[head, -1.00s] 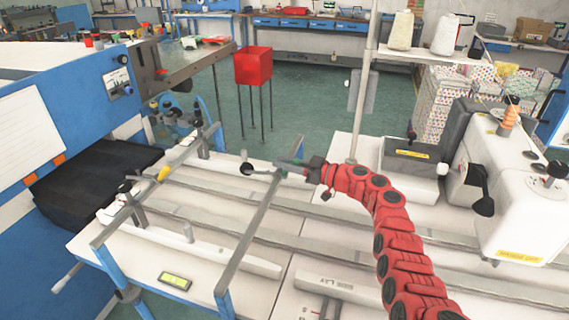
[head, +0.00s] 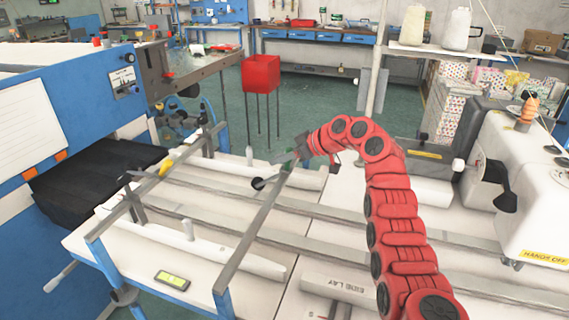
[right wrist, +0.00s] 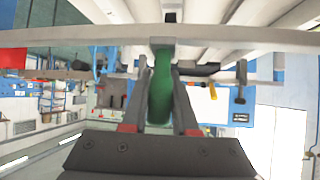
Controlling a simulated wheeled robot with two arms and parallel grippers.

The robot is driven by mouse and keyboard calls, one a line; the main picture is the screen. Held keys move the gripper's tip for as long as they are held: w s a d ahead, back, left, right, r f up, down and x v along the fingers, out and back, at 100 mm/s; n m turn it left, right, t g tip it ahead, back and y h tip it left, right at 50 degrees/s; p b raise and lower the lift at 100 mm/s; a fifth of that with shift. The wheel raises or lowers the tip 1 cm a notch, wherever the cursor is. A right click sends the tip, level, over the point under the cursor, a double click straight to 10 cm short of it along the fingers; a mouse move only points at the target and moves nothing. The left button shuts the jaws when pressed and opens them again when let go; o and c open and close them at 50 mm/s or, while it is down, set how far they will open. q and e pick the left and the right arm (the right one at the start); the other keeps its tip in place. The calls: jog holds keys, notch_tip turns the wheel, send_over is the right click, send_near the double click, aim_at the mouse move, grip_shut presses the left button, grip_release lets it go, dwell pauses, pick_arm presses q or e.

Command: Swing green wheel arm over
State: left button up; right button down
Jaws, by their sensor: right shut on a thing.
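The green wheel arm shows as a small green piece (head: 290,161) at the far end of a grey crossbar (head: 252,233), with a dark wheel (head: 257,183) just left of the bar. My right gripper (head: 300,151) is at this green piece, its red arm arching in from the right. In the right wrist view the green handle (right wrist: 160,88) lies between the two dark fingers (right wrist: 160,98), which are shut on it. Its top meets the grey bar (right wrist: 230,36). The fingers hide part of the handle. My left gripper is not in view.
A second bar with a yellow handle (head: 166,167) stands at left. White sewing machines (head: 525,185) stand at right. A thin upright pole (head: 377,70) rises behind my arm.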

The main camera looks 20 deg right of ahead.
jog(key=shift+w+a+g+h, duration=0.15)
jog(key=shift+a+g+h, duration=0.15)
jog(key=shift+h, duration=0.1)
dwell(0.3)
jog(key=c, duration=0.7)
grip_release()
jog(key=shift+f, duration=0.1)
jog(key=shift+b, duration=0.3)
jog(key=b+v, duration=0.2)
jog(key=v, duration=1.5)
jog(key=shift+r, duration=0.3)
